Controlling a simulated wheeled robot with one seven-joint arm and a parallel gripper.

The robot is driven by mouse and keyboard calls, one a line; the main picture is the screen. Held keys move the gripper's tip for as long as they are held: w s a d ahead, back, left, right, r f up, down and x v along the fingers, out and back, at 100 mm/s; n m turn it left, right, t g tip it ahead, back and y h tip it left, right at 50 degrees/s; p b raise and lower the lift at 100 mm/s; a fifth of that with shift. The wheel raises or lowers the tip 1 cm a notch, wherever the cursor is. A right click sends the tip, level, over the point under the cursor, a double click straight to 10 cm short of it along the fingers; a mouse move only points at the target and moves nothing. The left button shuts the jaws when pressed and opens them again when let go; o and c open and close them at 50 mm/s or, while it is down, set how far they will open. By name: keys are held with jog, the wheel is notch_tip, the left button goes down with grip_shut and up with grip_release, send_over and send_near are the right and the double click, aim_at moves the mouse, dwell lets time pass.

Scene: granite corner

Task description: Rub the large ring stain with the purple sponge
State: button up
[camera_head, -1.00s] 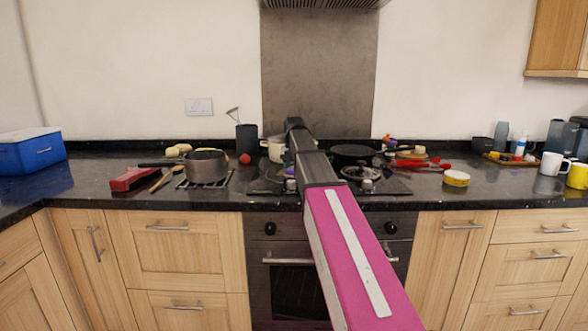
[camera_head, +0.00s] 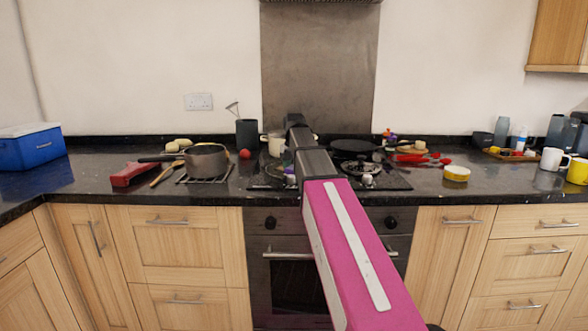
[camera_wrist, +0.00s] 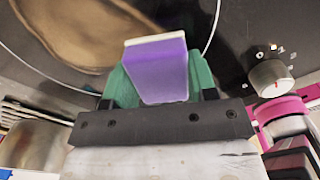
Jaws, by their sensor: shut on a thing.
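The purple sponge (camera_wrist: 160,72), with a pale layer along its far edge, is held between the green fingers of my gripper (camera_wrist: 158,80) in the wrist view. My gripper is shut on it. A large brown stain with a darker curved rim (camera_wrist: 105,30) lies on the black hob, just beyond and left of the sponge. A thin pale circle runs around it. I cannot tell whether the sponge touches the hob.
In the wrist view a hob knob (camera_wrist: 271,78) is close on the right, and a metal pot (camera_wrist: 35,140) is at lower left. In the head view a saucepan (camera_head: 206,161) stands left of my arm and a black frying pan (camera_head: 354,147) right of it.

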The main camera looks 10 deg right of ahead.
jog(key=shift+r, duration=3)
jog(key=shift+r, duration=1.55)
jog(key=shift+w, duration=0.1)
